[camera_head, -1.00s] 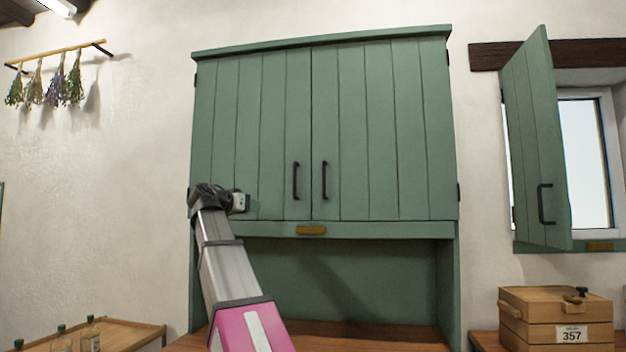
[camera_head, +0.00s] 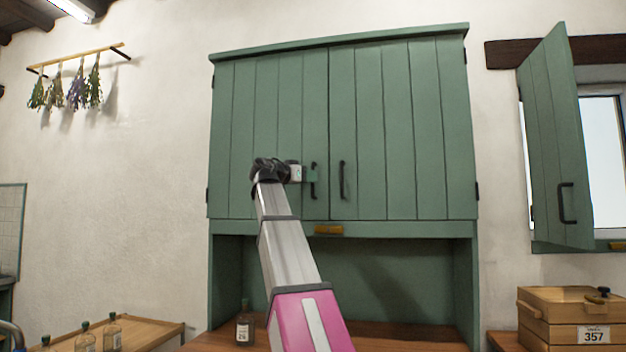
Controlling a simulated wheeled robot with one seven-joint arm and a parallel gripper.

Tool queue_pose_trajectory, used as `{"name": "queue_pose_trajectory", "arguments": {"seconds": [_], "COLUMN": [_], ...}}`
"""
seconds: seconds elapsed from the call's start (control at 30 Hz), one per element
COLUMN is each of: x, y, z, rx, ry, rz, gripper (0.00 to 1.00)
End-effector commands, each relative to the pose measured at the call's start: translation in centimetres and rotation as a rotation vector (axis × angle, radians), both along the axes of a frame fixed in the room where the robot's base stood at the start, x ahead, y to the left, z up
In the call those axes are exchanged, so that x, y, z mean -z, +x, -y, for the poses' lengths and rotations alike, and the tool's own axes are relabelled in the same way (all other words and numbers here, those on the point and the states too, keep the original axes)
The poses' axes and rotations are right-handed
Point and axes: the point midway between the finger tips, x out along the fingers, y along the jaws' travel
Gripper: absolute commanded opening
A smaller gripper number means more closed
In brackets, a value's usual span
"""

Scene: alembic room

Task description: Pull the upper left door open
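The green cabinet has two upper doors, both shut. The upper left door (camera_head: 240,130) has a black vertical handle (camera_head: 313,180) near its right edge. The upper right door (camera_head: 400,130) has a matching handle (camera_head: 342,180) beside the seam. My gripper (camera_head: 308,175) is at the left door's handle, its tip overlapping the handle in the picture. The fingers are small and partly hidden, so I cannot tell whether they are around the handle or just beside it.
A green shutter (camera_head: 560,140) stands open at the window on the right. A wooden box (camera_head: 570,318) sits at the lower right. A bottle (camera_head: 244,325) stands on the wooden counter (camera_head: 400,335) below the cabinet. More bottles (camera_head: 84,336) stand on a table at lower left.

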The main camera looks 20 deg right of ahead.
Motion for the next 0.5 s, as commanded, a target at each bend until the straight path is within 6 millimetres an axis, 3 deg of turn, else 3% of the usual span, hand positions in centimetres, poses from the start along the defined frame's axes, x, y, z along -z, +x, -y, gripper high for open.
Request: {"name": "queue_pose_trajectory", "arguments": {"seconds": [0.2,0.5], "x": [0.0,0.0], "y": [1.0,1.2], "z": [2.2,2.8], "rx": [0.000,-0.001], "ry": [0.001,0.001], "rz": [-0.001,0.000], "gripper": [0.37,0.37]}}
